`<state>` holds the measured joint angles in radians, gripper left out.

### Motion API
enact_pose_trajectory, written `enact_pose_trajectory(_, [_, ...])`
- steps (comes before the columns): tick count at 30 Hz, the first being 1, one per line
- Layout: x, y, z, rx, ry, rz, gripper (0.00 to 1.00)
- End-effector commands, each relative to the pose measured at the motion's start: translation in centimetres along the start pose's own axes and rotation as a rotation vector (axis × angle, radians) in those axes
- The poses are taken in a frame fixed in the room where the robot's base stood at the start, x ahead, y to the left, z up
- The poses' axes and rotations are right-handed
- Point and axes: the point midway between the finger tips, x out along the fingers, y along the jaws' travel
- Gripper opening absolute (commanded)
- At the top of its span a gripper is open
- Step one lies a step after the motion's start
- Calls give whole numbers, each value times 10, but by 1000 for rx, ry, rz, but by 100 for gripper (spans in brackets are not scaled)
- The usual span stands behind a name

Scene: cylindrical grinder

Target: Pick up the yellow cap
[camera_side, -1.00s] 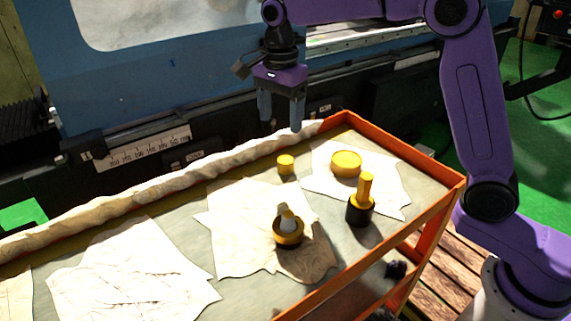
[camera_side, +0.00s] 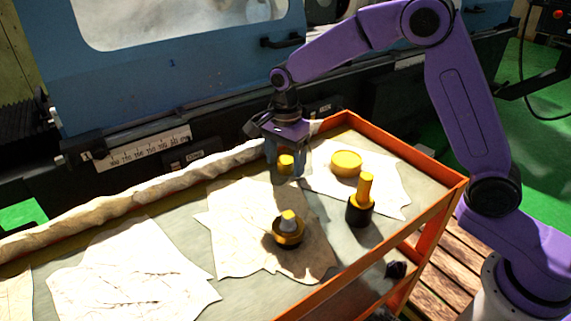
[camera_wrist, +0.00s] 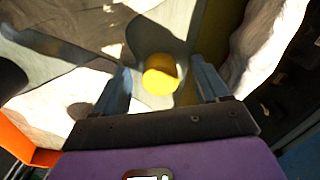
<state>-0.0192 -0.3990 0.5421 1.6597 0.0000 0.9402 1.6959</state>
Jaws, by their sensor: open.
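A small round yellow cap (camera_side: 286,164) stands on the grey cart top near the rolled cloth edge. It also shows in the wrist view (camera_wrist: 161,76), lying between my two fingers, part lit and part in shadow. My gripper (camera_side: 287,169) is open and points down over the cap, one finger on each side. In the wrist view my gripper (camera_wrist: 161,68) shows a gap between each finger and the cap. I cannot tell how far the fingertips are above the tray.
A wider yellow disc (camera_side: 346,162) lies right of the cap on a cloth. A black-and-yellow knob piece (camera_side: 360,205) stands upright in front of it. A yellow-black ring with a grey-and-yellow centre (camera_side: 288,229) sits on another cloth (camera_side: 235,255). An orange rim (camera_side: 400,150) bounds the cart.

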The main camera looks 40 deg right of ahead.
Motion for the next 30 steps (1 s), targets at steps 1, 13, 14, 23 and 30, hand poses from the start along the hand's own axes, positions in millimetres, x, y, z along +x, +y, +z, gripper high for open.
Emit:
enact_pose_trajectory(1, [2,0,0,1,0,0,74])
enact_pose_trajectory(13, [3,0,0,1,0,-1,19])
enact_pose_trajectory(14, [3,0,0,1,0,-1,15])
enact_pose_trajectory(23, [2,0,0,1,0,-1,15])
enact_pose_trajectory(30, [-8,0,0,1,0,-2,15])
